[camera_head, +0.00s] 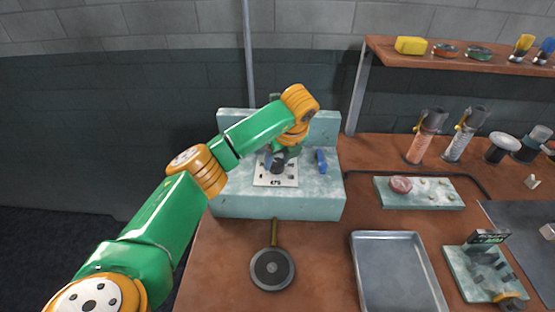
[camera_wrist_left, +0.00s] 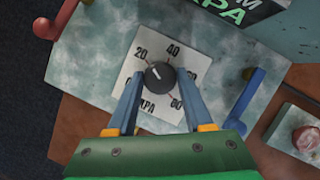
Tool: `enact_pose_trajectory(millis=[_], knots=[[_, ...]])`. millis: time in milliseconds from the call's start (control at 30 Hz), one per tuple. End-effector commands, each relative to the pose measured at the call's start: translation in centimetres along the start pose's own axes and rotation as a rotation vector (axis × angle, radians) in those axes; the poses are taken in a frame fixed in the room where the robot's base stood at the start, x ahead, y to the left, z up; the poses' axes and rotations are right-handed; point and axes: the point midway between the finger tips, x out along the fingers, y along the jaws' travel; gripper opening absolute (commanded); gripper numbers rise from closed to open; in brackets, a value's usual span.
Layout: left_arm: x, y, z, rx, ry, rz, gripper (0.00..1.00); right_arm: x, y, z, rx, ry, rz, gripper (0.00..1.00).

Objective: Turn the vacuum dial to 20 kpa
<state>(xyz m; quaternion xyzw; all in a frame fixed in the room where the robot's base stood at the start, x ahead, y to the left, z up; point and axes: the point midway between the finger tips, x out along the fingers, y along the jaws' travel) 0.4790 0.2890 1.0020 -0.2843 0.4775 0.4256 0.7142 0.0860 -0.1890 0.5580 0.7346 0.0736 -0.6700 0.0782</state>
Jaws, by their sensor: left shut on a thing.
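The vacuum dial is a round black knob (camera_wrist_left: 160,76) on a white square plate (camera_wrist_left: 137,68) printed 20, 40, 60, 80 and KPA. A short pale line on the knob points up and left, roughly toward the 20 mark. My left gripper (camera_wrist_left: 160,80) is shut on the knob, with one blue finger on each side of it. In the head view the plate (camera_head: 262,181) lies on a pale green block (camera_head: 250,205), and my left gripper (camera_head: 278,163) reaches down over it, partly hiding the knob. My right gripper is not in view.
A blue lever (camera_wrist_left: 245,97) stands right of the plate and a red lever (camera_wrist_left: 55,22) at the upper left. A dark sign (camera_wrist_left: 235,12) stands behind. On the bench are a round black disc with a handle (camera_head: 272,269) and a metal tray (camera_head: 398,275).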

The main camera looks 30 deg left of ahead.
Motion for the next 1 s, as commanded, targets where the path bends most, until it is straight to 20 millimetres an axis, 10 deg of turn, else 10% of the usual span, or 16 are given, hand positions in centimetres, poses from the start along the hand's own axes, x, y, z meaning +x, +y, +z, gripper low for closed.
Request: enact_pose_trajectory(millis=[267, 300, 400, 733, 1000], knots=[[-0.1, -0.1, 0.1, -0.002, -0.004, -0.004, 0.0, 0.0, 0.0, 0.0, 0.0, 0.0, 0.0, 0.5], [-0.1, -0.1, 0.1, -0.002, -0.004, -0.004, 0.54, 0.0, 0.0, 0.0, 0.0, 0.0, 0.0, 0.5], [-0.1, -0.1, 0.1, -0.001, -0.003, -0.003, 0.81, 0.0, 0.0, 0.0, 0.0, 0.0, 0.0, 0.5], [-0.4, -0.1, 0.0, 0.0, -0.001, -0.002, 0.81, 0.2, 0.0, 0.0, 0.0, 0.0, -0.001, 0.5], [-6.2, -0.1, 0.3, 0.0, -0.005, -0.006, 0.81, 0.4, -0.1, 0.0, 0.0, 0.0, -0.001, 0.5]])
